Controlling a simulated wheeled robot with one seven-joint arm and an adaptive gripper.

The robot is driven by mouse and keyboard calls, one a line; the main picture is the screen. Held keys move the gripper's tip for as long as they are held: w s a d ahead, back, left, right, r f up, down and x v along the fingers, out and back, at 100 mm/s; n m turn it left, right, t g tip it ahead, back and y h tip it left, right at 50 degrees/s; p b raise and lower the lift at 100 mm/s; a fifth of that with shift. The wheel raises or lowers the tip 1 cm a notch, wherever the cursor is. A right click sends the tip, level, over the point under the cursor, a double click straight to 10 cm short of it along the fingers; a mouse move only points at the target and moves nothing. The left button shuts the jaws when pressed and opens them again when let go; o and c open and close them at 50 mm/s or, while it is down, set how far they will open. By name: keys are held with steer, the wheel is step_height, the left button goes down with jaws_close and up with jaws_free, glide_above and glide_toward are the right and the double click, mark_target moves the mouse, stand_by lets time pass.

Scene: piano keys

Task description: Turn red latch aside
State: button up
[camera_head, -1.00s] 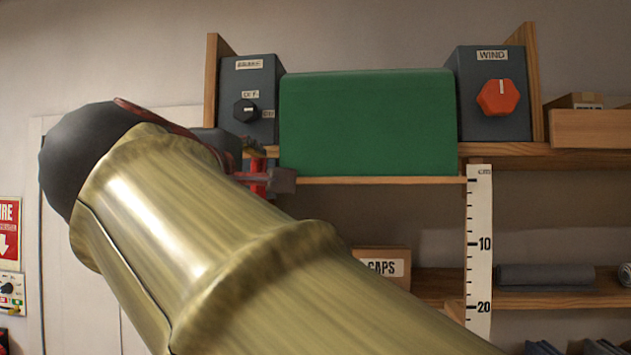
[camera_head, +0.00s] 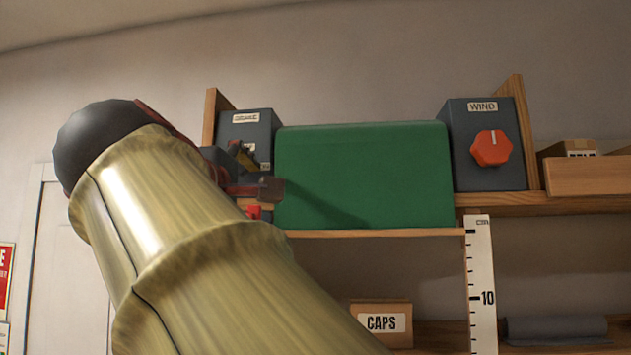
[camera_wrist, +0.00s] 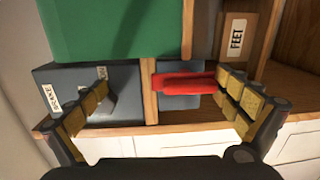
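The red latch (camera_wrist: 185,83) shows in the wrist view as a red bar lying across a grey plate beside a wooden strip. In the head view only a small part of the latch (camera_head: 254,212) shows below my gripper (camera_head: 256,172). In the wrist view my gripper (camera_wrist: 163,90) is open, with one finger on each side. The right finger is close to the latch's right end; I cannot tell if it touches. The left finger is well apart from the latch, in front of the grey BRAKE box (camera_wrist: 60,75).
A green panel (camera_head: 365,175) sits right of my gripper. A grey WIND box (camera_head: 465,140) with a red knob (camera_head: 491,148) stands farther right. A CAPS box (camera_head: 382,322) and a centimetre scale (camera_head: 482,270) are below.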

steer(key=shift+t+y, duration=0.3)
steer(key=r, duration=0.5)
steer(key=s+r, duration=0.1)
steer(key=r, duration=0.1)
steer(key=shift+d+r, duration=0.2)
steer(key=shift+d, duration=0.2)
steer(key=shift+m+g+h, duration=0.3)
steer(key=shift+g+h, duration=0.4)
steer(key=shift+g, duration=0.2)
steer(key=f, duration=0.4)
steer(key=w+f, duration=0.1)
steer(key=f, duration=0.1)
steer(key=shift+a, duration=0.1)
steer(key=shift+c, duration=0.2)
steer(key=shift+s+r, duration=0.1)
steer(key=shift+s, duration=0.3)
steer(key=shift+c, duration=0.6)
steer(key=shift+s, duration=0.35)
steer(key=shift+c, duration=0.8)
steer(key=shift+s+a+f, duration=0.1)
steer(key=shift+s+f, duration=0.1)
steer(key=shift+s, duration=0.5)
steer(key=shift+c, duration=0.2)
steer(key=f+v, duration=0.1)
steer(key=v, duration=0.6)
steer(key=shift+f+b, duration=0.4)
